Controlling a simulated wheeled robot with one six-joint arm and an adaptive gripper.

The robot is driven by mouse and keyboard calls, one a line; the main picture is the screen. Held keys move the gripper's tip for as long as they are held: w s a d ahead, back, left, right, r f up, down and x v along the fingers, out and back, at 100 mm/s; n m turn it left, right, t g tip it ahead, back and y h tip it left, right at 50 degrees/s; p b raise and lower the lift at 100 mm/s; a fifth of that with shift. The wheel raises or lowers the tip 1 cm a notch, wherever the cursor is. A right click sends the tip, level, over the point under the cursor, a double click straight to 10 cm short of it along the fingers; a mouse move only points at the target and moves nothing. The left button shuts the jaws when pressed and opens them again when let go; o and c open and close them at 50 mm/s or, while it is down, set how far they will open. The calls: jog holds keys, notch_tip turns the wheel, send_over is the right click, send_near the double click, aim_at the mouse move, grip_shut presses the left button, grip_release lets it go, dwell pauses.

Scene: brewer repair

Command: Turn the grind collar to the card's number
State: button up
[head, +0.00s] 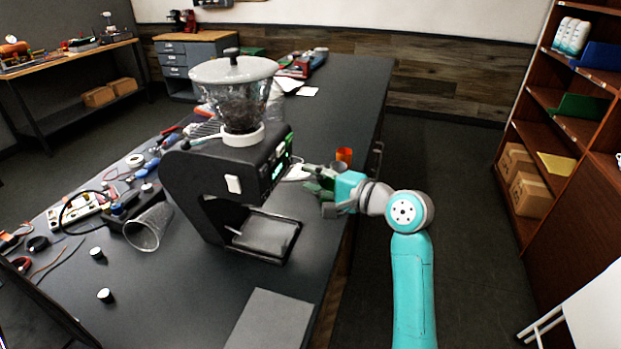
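The grinder (190,180) is a black C-shaped machine on the dark bench, with a clear hopper (240,100) of dark beans under a pale lid. A white ring, seemingly the grind collar (243,137), sits at the hopper's base; no number on it can be read. A small lit display shows on the grinder's right side. My gripper (311,181) is beside that side, lower than the collar and apart from it. Its dark fingers are small and overlap, so their opening is unclear. A white card (307,91) lies farther back; no number can be read.
An orange cup (344,155) stands close behind my gripper. A clear tumbler (148,228) lies left of the grinder, among cables and tools. Two small dark-sided jars (105,296) and a grey slab (269,320) are nearer. A shelf unit (560,120) stands right, across open floor.

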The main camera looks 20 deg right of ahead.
jog(key=shift+w+a, duration=0.25)
jog(key=shift+w, duration=0.1)
grip_shut()
jog(key=shift+f, duration=0.1)
